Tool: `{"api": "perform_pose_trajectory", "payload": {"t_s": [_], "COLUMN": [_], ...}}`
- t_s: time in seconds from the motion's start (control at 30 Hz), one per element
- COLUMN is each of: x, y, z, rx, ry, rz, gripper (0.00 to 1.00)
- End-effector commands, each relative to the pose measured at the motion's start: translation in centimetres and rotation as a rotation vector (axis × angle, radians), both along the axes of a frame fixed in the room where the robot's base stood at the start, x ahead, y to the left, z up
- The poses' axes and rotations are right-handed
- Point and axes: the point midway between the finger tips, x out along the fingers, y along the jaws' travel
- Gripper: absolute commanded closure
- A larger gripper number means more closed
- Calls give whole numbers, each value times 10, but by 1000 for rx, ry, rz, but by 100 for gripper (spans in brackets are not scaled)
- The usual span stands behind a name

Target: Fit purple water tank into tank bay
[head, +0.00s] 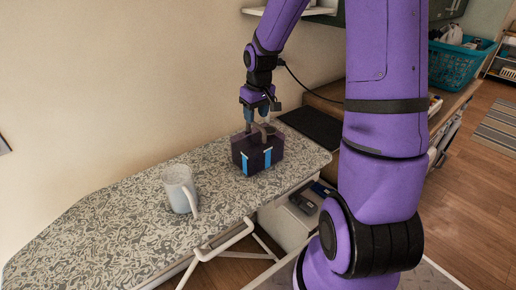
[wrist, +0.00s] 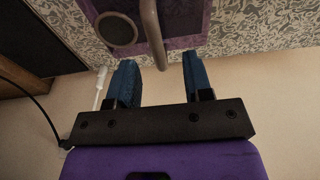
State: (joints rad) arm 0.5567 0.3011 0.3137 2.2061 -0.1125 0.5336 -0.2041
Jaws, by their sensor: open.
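The dark purple water tank (head: 258,154) with light blue stripes stands upright on the patterned ironing board, near its right end. A grey-brown handle rises from its top; in the wrist view the handle (wrist: 152,32) runs down between the finger tips, beside a round dark cap (wrist: 117,30) on the tank's purple top (wrist: 185,18). My gripper (head: 250,127) points down at the tank's top. Its blue fingers (wrist: 160,62) are open on either side of the handle, with gaps showing. I cannot pick out the tank bay for sure.
A pale mug (head: 180,190) stands on the ironing board (head: 110,225), left of the tank. A dark mat (head: 312,124) lies behind. A whitish unit with dark items (head: 292,218) sits below the board's edge. A teal basket (head: 456,62) is on the far counter.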

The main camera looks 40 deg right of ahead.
Motion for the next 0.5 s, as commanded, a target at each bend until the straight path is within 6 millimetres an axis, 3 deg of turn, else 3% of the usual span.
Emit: {"api": "perform_pose_trajectory", "payload": {"t_s": [0.27,0.5], "x": [2,5], "y": [0,-3], "z": [-20,-52], "rx": [2,2], "ry": [2,4], "rz": [-2,-1], "gripper": [54,54]}}
